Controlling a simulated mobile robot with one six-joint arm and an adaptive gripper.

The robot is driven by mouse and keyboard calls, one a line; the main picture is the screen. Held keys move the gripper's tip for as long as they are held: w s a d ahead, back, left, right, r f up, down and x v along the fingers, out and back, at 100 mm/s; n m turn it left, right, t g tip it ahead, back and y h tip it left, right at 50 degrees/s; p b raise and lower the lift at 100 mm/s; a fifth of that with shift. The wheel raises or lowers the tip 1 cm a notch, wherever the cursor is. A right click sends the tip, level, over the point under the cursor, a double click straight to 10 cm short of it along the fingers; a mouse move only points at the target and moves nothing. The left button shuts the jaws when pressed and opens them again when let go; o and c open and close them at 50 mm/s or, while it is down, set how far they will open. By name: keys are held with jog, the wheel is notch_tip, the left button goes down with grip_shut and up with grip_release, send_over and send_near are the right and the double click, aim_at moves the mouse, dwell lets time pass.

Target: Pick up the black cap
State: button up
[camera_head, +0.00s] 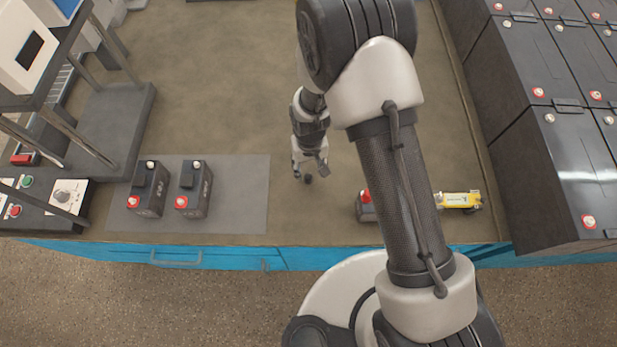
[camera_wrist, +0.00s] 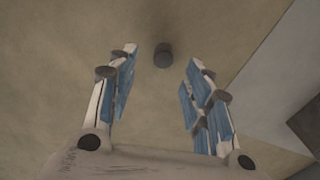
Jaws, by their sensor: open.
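The black cap (camera_head: 308,179) is a small dark cylinder on the brown bench top, just right of the grey mat. In the wrist view the cap (camera_wrist: 163,56) stands at the top middle, beyond the fingertips and roughly centred between them. My gripper (camera_head: 303,170) is open and empty, close to the cap in the head view. In the wrist view its two fingers (camera_wrist: 161,75) are spread apart with bare bench between them. I cannot tell the exact height of the fingertips above the bench.
Two black batteries (camera_head: 150,188) (camera_head: 193,189) stand on the grey mat (camera_head: 245,200). Another battery (camera_head: 366,206) is partly hidden behind my arm, with a yellow device (camera_head: 458,201) to its right. Large black batteries (camera_head: 556,160) line the right side. A control box (camera_head: 70,197) stands left.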

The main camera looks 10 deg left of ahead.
aim_at(309, 176)
jog(key=f, duration=0.1)
jog(key=f+b, duration=0.1)
jog(key=f, duration=0.2)
jog(key=shift+s, duration=0.3)
jog(key=shift+a+f, duration=0.1)
jog(key=shift+f, duration=0.3)
jog(key=shift+c, duration=0.2)
jog(key=c, duration=0.8)
